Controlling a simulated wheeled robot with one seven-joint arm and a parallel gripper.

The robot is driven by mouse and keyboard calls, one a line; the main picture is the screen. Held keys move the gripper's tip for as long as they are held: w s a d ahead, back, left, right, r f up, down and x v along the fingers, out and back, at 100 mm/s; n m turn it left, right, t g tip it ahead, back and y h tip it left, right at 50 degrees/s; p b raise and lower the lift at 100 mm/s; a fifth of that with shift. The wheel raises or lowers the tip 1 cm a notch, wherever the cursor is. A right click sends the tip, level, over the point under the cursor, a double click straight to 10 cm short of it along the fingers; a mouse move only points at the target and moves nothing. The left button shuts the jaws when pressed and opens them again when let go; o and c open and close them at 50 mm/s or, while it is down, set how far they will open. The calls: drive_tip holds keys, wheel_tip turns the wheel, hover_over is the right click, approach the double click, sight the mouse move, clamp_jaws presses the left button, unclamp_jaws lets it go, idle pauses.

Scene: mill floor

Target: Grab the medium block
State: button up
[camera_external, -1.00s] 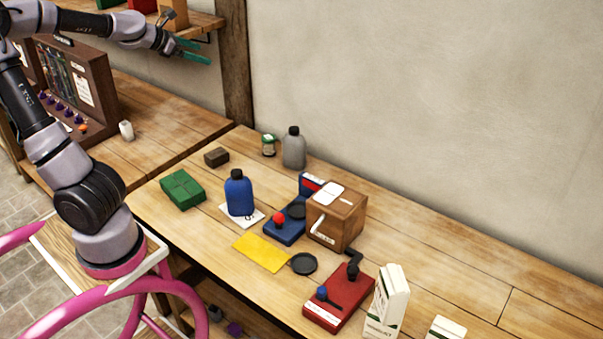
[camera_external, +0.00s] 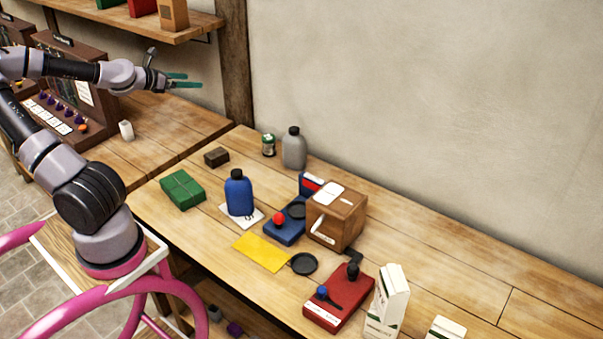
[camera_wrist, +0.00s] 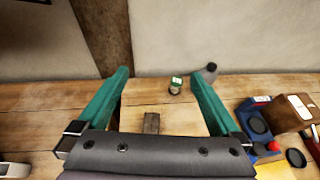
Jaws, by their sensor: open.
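The frames do not make clear which block is the medium one. A small dark brown block (camera_external: 216,157) lies on the table; in the wrist view it (camera_wrist: 151,123) appears between my fingers, well below them. A larger green block (camera_external: 182,189) lies nearer the table's front edge; I do not see it in the wrist view. A red block (camera_external: 143,8) and a tan block (camera_external: 173,15) stand on the wall shelf, partly cut off. My gripper (camera_external: 195,80) is open and empty, above the table, left of the wooden post; its teal fingers are spread in the wrist view (camera_wrist: 165,72).
A blue bottle (camera_external: 239,192), grey bottle (camera_external: 293,149) and small green-lidded jar (camera_external: 268,145) stand near the blocks. A wooden box (camera_external: 345,222) and red device (camera_external: 340,297) are farther right. The post (camera_external: 235,60) and shelf (camera_external: 120,28) flank my gripper. The table's right rear is clear.

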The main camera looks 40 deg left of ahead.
approach(212, 156)
drive_tip(key=x, duration=0.4)
drive_tip(key=shift+w+r, duration=0.15)
drive_tip(key=shift+w, duration=0.15)
drive_tip(key=shift+w+d+f, duration=0.1)
drive_tip(key=shift+w+f, duration=0.05)
drive_tip(key=shift+f, duration=0.15)
drive_tip(key=x, duration=0.4)
drive_tip(key=shift+w+f, duration=0.2)
drive_tip(key=shift+w, duration=0.15)
drive_tip(key=shift+a+x, duration=0.15)
drive_tip(key=shift+x, duration=1.25)
drive_tip(key=shift+a+x, duration=0.15)
drive_tip(key=shift+x, duration=1.25)
drive_tip(key=shift+w+r, duration=0.1)
drive_tip(key=shift+r, duration=0.1)
drive_tip(key=c, duration=1.5)
